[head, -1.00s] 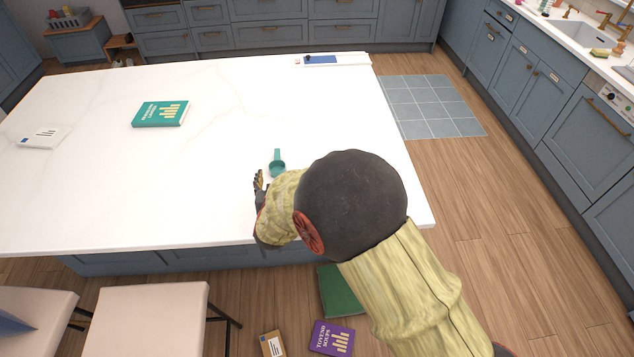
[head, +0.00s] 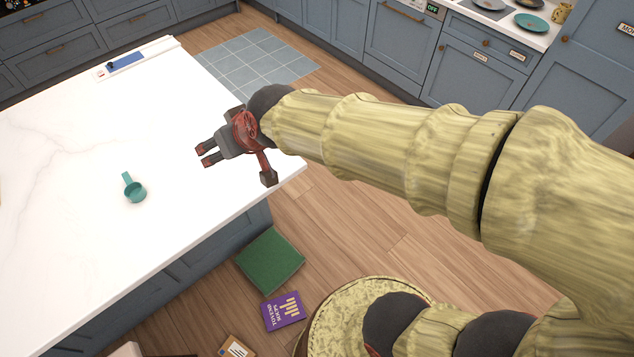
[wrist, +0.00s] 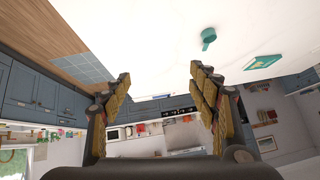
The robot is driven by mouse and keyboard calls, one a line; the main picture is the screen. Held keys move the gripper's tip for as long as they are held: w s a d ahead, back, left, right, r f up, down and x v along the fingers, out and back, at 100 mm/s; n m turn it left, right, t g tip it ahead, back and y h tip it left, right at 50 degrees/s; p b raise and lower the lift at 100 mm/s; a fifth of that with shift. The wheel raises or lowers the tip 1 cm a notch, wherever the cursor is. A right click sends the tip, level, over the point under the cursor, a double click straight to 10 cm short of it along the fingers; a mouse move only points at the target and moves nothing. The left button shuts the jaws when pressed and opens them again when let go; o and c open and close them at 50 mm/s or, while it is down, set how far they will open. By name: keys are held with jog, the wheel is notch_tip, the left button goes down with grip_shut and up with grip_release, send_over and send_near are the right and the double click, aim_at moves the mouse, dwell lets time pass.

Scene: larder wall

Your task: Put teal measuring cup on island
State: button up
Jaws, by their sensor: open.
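The teal measuring cup (head: 134,190) rests on the white top of the island (head: 60,220), its handle pointing to the far side. It also shows in the wrist view (wrist: 208,37), apart from the fingers. My gripper (head: 203,155) is open and empty, above the island's right part, to the right of the cup. In the wrist view both fingers (wrist: 160,90) stand wide apart with nothing between them.
A blue and white item (head: 128,62) lies at the island's far edge. A green book (head: 270,262), a purple book (head: 283,311) and a small package (head: 236,347) lie on the floor beside the island. A teal book (wrist: 263,61) lies on the island in the wrist view.

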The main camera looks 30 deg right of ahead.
jog(key=s+d+m+g+h, duration=0.1)
jog(key=s+d, duration=0.5)
jog(key=s, duration=0.3)
jog(key=s+d+g+h, duration=0.1)
jog(key=s+d+h, duration=0.1)
jog(key=s+d, duration=0.5)
jog(key=shift+s+d+m, duration=0.3)
jog(key=shift+s+m, duration=0.1)
jog(key=shift+s, duration=0.7)
jog(key=shift+c, duration=0.2)
